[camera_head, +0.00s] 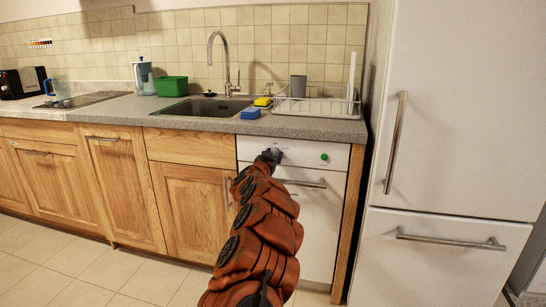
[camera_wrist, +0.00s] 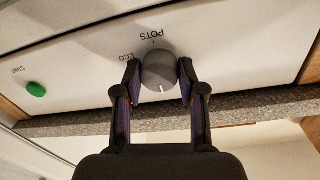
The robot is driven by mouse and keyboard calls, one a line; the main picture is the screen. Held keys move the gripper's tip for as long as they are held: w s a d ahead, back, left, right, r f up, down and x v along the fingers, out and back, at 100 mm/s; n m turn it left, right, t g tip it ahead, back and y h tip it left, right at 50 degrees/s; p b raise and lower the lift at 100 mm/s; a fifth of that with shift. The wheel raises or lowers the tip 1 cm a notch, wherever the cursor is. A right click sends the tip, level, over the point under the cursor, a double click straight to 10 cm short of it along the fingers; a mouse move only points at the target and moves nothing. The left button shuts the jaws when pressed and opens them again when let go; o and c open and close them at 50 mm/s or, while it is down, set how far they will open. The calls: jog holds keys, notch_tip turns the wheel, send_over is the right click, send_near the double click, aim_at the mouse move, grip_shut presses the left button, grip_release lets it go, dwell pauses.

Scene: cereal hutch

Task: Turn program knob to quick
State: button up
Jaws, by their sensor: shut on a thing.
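The program knob (camera_wrist: 159,66) is a grey round dial on the white dishwasher panel (camera_wrist: 230,50). Its white mark points down in the wrist view, toward the countertop edge. The upside-down labels POTS and ECO show beside it; I see no QUICK label. My gripper (camera_wrist: 158,75) is shut on the knob, one finger on each side. In the head view my gripper (camera_head: 270,155) is at the panel's upper left, and my arm hides the knob there. The green start button (camera_head: 324,156) is to the right; it also shows in the wrist view (camera_wrist: 36,90).
The dishwasher door handle (camera_head: 302,183) runs just below the panel. The grey countertop (camera_head: 200,122) overhangs above, with a blue sponge (camera_head: 250,114) and a dish rack (camera_head: 318,105). A white fridge (camera_head: 455,110) stands close on the right. The floor at left is clear.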

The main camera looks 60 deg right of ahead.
jog(key=shift+m, duration=0.3)
jog(key=shift+r+m+y+b, duration=0.1)
jog(key=shift+m+y+b, duration=0.3)
jog(key=shift+m+b, duration=3.1)
jog(key=m+p, duration=0.3)
jog(key=m, duration=0.1)
jog(key=shift+p, duration=0.3)
jog(key=o, duration=1.1)
jog(key=shift+o, duration=0.2)
jog(key=shift+s+a, duration=0.1)
jog(key=shift+a, duration=0.05)
